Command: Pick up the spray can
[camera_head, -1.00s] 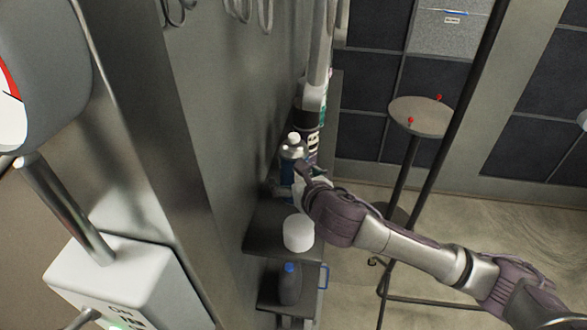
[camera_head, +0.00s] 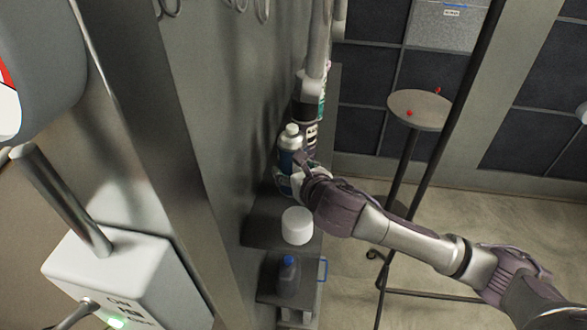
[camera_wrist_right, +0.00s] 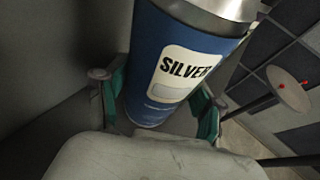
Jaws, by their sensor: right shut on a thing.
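The spray can (camera_head: 290,143) is blue with a silver top and a white cap. It stands out at the shelf beside the wall in the head view. In the right wrist view the can (camera_wrist_right: 170,75) fills the middle, tilted in the picture, with a white label reading "SILVER". My right gripper (camera_head: 288,178) reaches in from the right and is shut on the can. In the wrist view its green-padded fingers (camera_wrist_right: 160,108) lie on both sides of the can. The can's base is hidden in the head view. My left gripper is not in view.
A dark shelf (camera_head: 262,225) runs along the wall. A white round container (camera_head: 297,226) stands near my right gripper, and a blue-capped bottle (camera_head: 288,276) sits on a lower level. Other bottles are behind the can. A round stand (camera_head: 420,108) is at the right.

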